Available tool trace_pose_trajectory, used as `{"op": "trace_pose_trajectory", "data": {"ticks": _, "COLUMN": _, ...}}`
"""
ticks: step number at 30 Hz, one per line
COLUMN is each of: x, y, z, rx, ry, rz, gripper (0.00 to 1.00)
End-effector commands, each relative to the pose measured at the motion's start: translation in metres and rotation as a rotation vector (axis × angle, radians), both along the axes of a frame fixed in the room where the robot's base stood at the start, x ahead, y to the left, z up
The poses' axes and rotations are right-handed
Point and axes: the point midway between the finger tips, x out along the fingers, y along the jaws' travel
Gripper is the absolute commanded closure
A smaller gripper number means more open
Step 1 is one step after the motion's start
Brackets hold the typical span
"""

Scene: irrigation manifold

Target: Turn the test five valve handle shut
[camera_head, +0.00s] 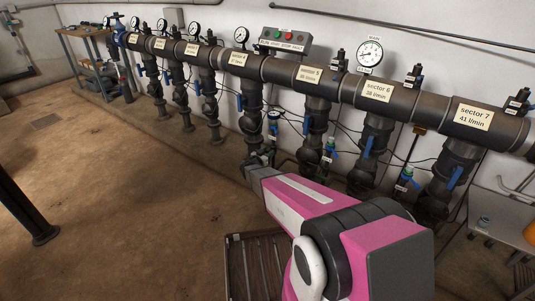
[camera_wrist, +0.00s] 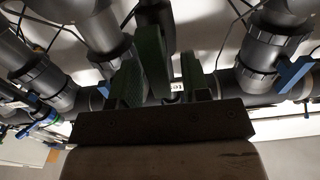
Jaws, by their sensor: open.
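Small test valves with blue handles and white tags hang below the manifold in the head view: one (camera_head: 274,123) between sectors 4 and 5, one (camera_head: 329,150) between sectors 5 and 6, one (camera_head: 405,180) between sectors 6 and 7. Their tags are too small to read, so I cannot tell which is test five. My gripper (camera_head: 261,160) is low in front of the pipes, below and left of the first of these. In the wrist view my gripper (camera_wrist: 160,72) is open, with green fingers. A small white tag (camera_wrist: 176,87) shows between them; the handle there is hidden.
The manifold pipe (camera_head: 290,70) runs across the wall with vertical pipes and larger blue handles, such as this one (camera_head: 368,146). Thin black cables hang between the pipes. The brown floor at left is mostly clear.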

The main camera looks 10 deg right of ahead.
Motion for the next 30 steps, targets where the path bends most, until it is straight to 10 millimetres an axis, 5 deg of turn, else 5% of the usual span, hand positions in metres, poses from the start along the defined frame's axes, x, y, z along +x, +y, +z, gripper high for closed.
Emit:
{"op": "trace_pose_trajectory", "data": {"ticks": 2, "x": -0.0001, "y": 0.0002, "z": 0.0000, "rx": 0.000, "ry": 0.000, "rz": 0.000, "gripper": 0.57}}
{"op": "trace_pose_trajectory", "data": {"ticks": 6, "x": -0.0001, "y": 0.0003, "z": 0.0001, "rx": 0.000, "ry": 0.000, "rz": 0.000, "gripper": 1.00}}
{"op": "trace_pose_trajectory", "data": {"ticks": 19, "x": 0.0004, "y": 0.0011, "z": 0.0000, "rx": -0.037, "ry": 0.037, "rz": 0.000, "gripper": 1.00}}
{"op": "trace_pose_trajectory", "data": {"ticks": 30, "x": 0.0035, "y": 0.0044, "z": -0.0010, "rx": -0.231, "ry": 0.231, "rz": 0.000, "gripper": 1.00}}
